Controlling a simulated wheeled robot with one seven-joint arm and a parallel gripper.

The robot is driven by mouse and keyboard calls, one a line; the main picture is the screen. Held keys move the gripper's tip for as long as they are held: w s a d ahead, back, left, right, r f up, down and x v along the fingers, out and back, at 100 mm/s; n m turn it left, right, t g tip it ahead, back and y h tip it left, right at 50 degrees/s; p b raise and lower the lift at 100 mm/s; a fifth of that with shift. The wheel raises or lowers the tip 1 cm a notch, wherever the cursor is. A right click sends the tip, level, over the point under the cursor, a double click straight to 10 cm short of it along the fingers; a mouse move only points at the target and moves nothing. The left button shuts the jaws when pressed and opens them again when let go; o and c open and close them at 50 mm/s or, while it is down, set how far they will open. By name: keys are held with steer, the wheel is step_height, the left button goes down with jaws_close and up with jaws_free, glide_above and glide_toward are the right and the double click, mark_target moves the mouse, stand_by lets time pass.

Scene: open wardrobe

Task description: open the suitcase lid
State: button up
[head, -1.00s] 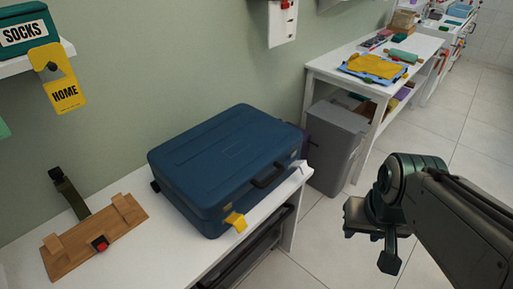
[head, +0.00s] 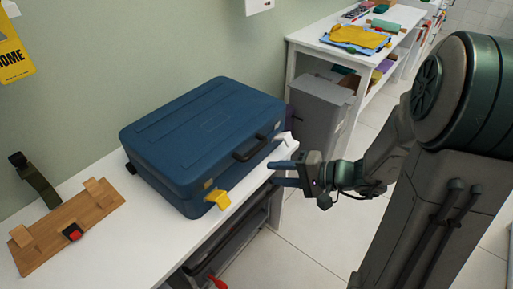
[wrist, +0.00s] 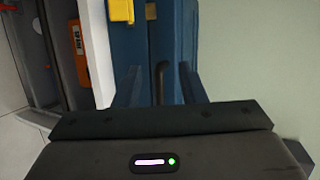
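The blue suitcase (head: 205,140) lies flat on the white bench with its lid shut. In the wrist view the suitcase (wrist: 187,40) is straight ahead. The handle (wrist: 162,80) shows between the two spread fingers of my gripper (wrist: 160,85). I cannot tell whether a finger touches the suitcase.
The white bench (head: 95,235) has a wooden board (head: 65,225) with a red-topped part and a dark strap (head: 38,183) on its left. A grey bin (head: 318,115) stands right of the bench. A white table (head: 300,40) is behind it.

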mark_target(258, 151)
steer(key=w+d+f+m+t, duration=0.3)
steer(key=w+d+t, duration=0.1)
steer(key=w+t, duration=0.1)
steer(key=shift+h, duration=0.4)
steer(key=x, duration=1.3)
steer(key=shift+w+a, duration=0.2)
steer(key=shift+w, duration=0.2)
